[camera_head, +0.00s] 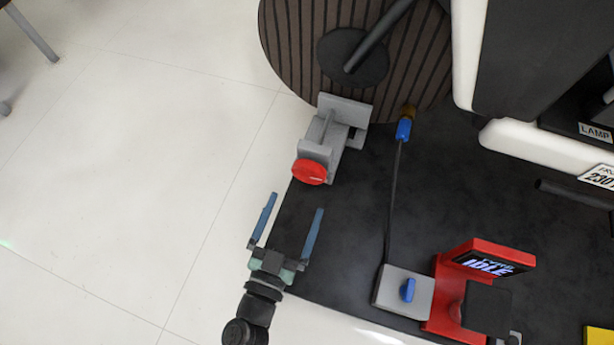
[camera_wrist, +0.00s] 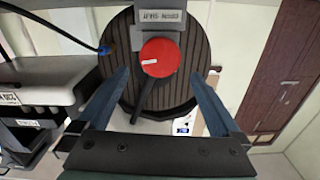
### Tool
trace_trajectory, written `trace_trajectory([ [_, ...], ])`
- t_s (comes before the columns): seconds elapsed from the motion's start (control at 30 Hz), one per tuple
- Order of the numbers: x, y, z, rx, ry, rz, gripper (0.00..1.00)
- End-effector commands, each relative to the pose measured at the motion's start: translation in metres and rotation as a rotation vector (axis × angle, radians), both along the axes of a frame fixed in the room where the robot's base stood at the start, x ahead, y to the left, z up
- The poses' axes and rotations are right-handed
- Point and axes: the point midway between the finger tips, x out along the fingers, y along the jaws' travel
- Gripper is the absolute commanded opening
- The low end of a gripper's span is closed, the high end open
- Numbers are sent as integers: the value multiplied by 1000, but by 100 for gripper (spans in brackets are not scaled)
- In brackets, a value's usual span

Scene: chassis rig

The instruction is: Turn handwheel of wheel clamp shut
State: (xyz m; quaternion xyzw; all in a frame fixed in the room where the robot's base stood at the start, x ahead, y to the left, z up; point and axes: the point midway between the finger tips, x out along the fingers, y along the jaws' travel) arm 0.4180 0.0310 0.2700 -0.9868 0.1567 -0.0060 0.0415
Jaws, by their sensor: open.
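The wheel clamp (camera_head: 329,135) is a grey vise-like block at the edge of the dark mat, against the big ribbed wheel (camera_head: 300,45). Its red round handwheel (camera_head: 309,172) faces my gripper and bears a pale mark. My gripper (camera_head: 292,203) is open and empty, its two blue fingers pointing at the handwheel from a short distance. In the wrist view the handwheel (camera_wrist: 160,58) shows between and beyond the fingers, with its pale mark on the left side. A labelled grey plate (camera_wrist: 162,16) sits just above it there. Nothing touches the handwheel.
A blue-tipped hose (camera_head: 396,190) runs from the wheel to a grey box with a blue knob (camera_head: 408,290). A red unit with an IDLE display (camera_head: 487,262) stands at the lower right. White bodywork (camera_head: 525,142) is at right.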

Motion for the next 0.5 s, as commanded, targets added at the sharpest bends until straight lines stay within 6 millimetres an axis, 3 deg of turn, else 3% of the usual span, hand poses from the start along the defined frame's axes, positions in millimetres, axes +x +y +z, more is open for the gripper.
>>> trace_trajectory([
  [0.2,45,-15,-4,1,-6,-1,100],
  [0.5,79,-25,-1,1,-3,1,100],
])
